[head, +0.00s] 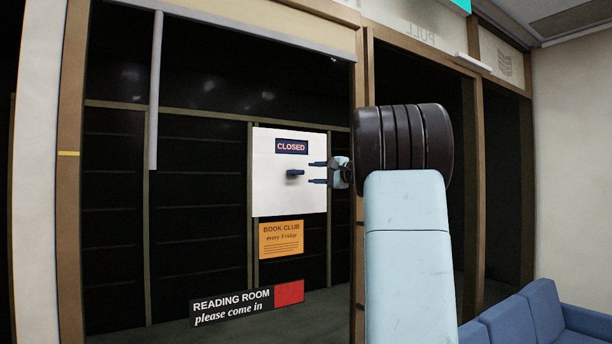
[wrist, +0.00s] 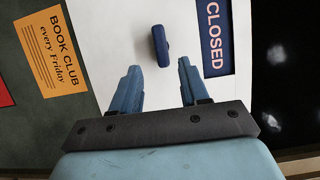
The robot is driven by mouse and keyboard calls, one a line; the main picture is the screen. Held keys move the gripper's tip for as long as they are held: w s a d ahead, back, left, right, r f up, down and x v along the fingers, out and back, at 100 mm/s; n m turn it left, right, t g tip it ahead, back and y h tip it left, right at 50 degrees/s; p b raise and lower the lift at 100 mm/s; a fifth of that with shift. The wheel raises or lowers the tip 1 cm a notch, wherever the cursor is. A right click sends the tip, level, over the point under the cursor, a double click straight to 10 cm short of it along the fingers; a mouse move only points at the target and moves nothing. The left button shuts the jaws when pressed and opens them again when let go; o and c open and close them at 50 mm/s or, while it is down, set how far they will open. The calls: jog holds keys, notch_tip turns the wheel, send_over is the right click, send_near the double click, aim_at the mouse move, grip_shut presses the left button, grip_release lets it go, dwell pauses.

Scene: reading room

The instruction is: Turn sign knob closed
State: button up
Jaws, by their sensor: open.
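The sign is a white square panel (head: 270,195) on the dark glass, with a blue label reading CLOSED (head: 291,147) near its top. A small dark blue knob (head: 295,173) sticks out below the label. In the wrist view the knob (wrist: 161,46) is a short bar standing ahead of the fingers, roughly along the CLOSED label's (wrist: 214,38) length. My gripper (head: 317,173) is to the right of the knob in the head view. Its two blue fingers, also in the wrist view (wrist: 158,90), are apart with nothing between them. The knob lies beyond the fingertips, apart from them.
An orange BOOK CLUB notice (head: 281,239) hangs below the panel. A READING ROOM sign (head: 247,303) is lower on the glass. A wooden frame post (head: 358,250) stands behind my arm. A blue sofa (head: 535,315) is at the lower right.

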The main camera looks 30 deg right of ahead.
jog(key=v, duration=0.7)
jog(key=shift+s+d, duration=0.2)
jog(key=shift+s, duration=0.1)
jog(key=shift+f, duration=0.1)
jog(key=s+a+f+n+g, duration=0.2)
jog(key=s+a+f+g, duration=0.15)
jog(key=a, duration=0.55)
jog(key=s+a+f+n+g+h, duration=0.1)
jog(key=s+a+f+n+g, duration=0.1)
jog(key=s+a+f, duration=0.45)
jog(key=s+a+f+n+g, duration=0.2)
jog(key=s+a+f+g, duration=0.1)
jog(key=a, duration=0.7)
jog(key=s+a+f+n+g+h, duration=0.1)
jog(key=s+a+f+n+h, duration=0.1)
jog(key=s+f, duration=0.6)
jog(key=s+a+f+n+g+h, duration=0.1)
jog(key=s+a+f+n+h, duration=0.2)
jog(key=s+f, duration=0.5)
jog(key=s+n+h, duration=0.1)
jog(key=s+n, duration=0.1)
jog(key=s, duration=0.2)
jog(key=shift+a, duration=0.35)
jog(key=shift+s, duration=0.1)
jog(key=shift+c, duration=0.2)
